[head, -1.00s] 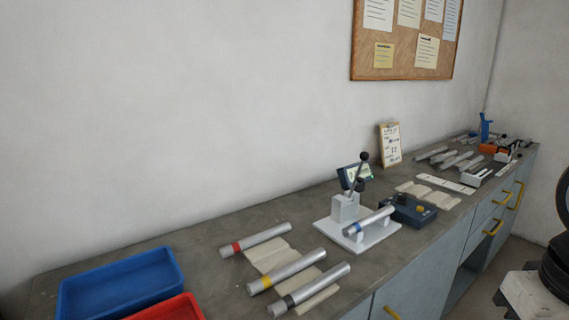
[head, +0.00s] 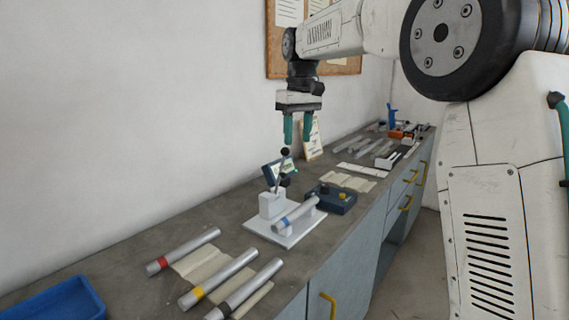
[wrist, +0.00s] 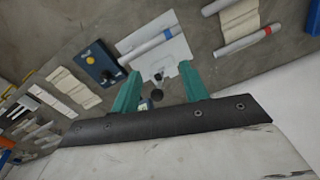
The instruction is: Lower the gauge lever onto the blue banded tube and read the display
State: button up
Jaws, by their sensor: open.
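The gauge stands on a white base plate (head: 262,229) on the bench. The blue banded tube (head: 301,211) lies in its supports, blue band toward the near left end; the tube also shows in the wrist view (wrist: 146,50). The lever (head: 279,176) is raised, with a black knob (head: 285,152) on top. The small display (head: 270,170) is behind the lever, its reading too small to make out. My gripper (head: 298,142) is open and points down just above the knob. In the wrist view the knob (wrist: 156,94) appears between the teal fingers, with no contact visible.
Tubes with red (head: 184,251), yellow (head: 219,280) and dark (head: 250,288) bands lie on a cloth at the near left. A dark blue box (head: 335,199) with a yellow knob stands right of the gauge. A blue tray (head: 60,305) is at the near left; a wall is behind.

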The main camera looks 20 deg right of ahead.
jog(key=n, duration=0.1)
send_over(284, 156)
jog(key=f, duration=0.2)
jog(key=w+f, duration=0.1)
jog(key=shift+d+f, duration=0.1)
jog(key=shift+d, duration=0.25)
jog(key=shift+w+f, duration=0.1)
jog(key=shift+f, duration=0.15)
jog(key=f, duration=0.7)
jog(key=shift+a+f, duration=0.2)
jog(key=shift+f, duration=0.05)
jog(key=c, duration=0.7)
